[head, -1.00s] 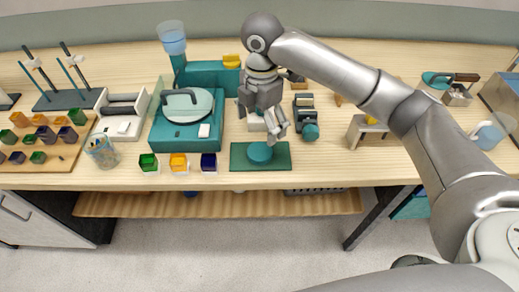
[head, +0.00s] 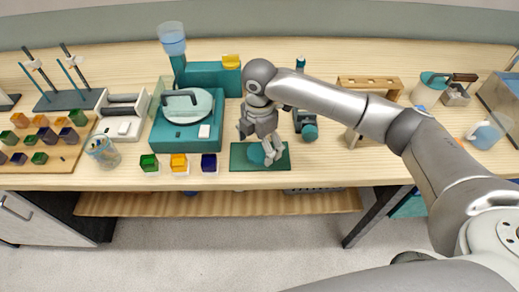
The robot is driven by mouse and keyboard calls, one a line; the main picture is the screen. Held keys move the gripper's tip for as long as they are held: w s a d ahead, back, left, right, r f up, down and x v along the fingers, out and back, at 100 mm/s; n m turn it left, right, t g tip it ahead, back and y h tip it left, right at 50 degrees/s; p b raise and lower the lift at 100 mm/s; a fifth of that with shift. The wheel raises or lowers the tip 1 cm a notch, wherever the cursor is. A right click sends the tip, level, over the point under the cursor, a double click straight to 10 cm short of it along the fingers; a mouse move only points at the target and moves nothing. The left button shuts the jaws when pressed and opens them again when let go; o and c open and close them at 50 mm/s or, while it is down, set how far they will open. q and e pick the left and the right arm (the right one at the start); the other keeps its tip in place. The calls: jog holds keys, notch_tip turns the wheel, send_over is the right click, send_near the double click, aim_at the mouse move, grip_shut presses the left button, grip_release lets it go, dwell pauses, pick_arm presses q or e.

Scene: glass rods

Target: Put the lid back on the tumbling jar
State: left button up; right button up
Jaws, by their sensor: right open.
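A round teal piece (head: 256,154), which looks like the lid, lies on a dark green mat (head: 240,163) near the front edge of the bench. My right gripper (head: 272,159) is open, with its fingers at the right side of this piece and partly covering it. I cannot tell whether they touch it. A dark device with a round teal end (head: 309,132) stands just right of the mat, partly behind my right arm. It may be the tumbling jar, but I cannot tell for sure. My left gripper is not in view.
Left of the mat stand green, amber and dark blue cubes (head: 179,163) and a teal machine (head: 176,135) with a round pale top. A wooden rack (head: 370,83) stands behind my right arm. The bench front between the mat and the right side is fairly clear.

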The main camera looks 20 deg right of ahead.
jog(key=shift+f, duration=0.95)
jog(key=c, duration=0.7)
